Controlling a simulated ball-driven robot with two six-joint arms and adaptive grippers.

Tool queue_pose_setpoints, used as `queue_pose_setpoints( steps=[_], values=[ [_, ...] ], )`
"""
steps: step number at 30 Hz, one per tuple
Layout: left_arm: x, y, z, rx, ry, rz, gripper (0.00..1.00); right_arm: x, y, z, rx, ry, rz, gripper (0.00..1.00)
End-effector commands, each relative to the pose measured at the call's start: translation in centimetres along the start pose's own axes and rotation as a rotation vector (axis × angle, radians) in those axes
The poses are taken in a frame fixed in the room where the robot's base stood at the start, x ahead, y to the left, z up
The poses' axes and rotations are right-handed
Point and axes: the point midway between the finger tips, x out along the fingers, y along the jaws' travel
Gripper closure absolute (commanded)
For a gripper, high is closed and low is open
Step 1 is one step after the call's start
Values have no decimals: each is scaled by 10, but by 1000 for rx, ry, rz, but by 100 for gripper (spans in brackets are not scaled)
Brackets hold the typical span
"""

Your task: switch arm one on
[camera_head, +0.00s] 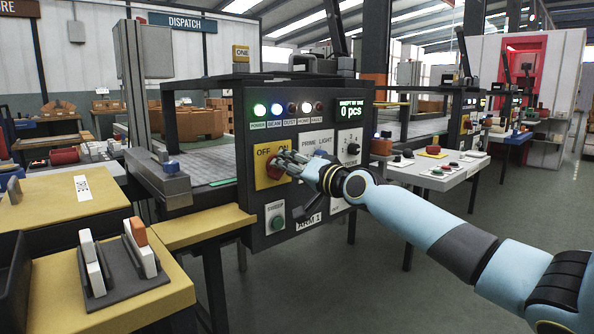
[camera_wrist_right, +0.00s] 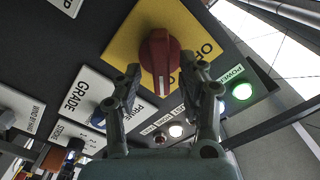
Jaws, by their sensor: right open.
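The machine's control panel (camera_head: 300,222), labelled ARM 1, faces me. A red rotary knob (camera_head: 273,170) sits on a yellow plate (camera_head: 262,182) marked OFF and ON in the head view, partly hidden by my gripper. The right wrist view shows the knob (camera_wrist_right: 158,62) on its yellow plate (camera_wrist_right: 122,45), with OFF to its right. My right gripper (camera_head: 283,163) is at the knob. Its open fingers (camera_wrist_right: 161,78) lie on either side of the knob's lower part; I cannot tell whether they touch it. My left gripper is out of view.
Above the knob, the green power lamp (camera_head: 259,110) and bluish beam lamp (camera_head: 277,109) are lit. A display (camera_head: 346,109) reads 0 pcs. A green button (camera_head: 277,223) lies below the knob.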

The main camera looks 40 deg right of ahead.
Motion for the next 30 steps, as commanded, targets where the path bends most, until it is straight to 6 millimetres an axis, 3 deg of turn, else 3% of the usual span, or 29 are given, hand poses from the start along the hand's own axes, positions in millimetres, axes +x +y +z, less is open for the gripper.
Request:
queue_pose_setpoints(
  steps=[7, 12, 30],
  values=[
    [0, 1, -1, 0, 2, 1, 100, -40, 0, 1, -7, -5, 0, 60],
    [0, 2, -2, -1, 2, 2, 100, -54, 1, 1, -5, -2, 3, 60],
    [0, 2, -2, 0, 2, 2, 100, -64, 0, 1, 0, -2, -1, 60]
  ],
)
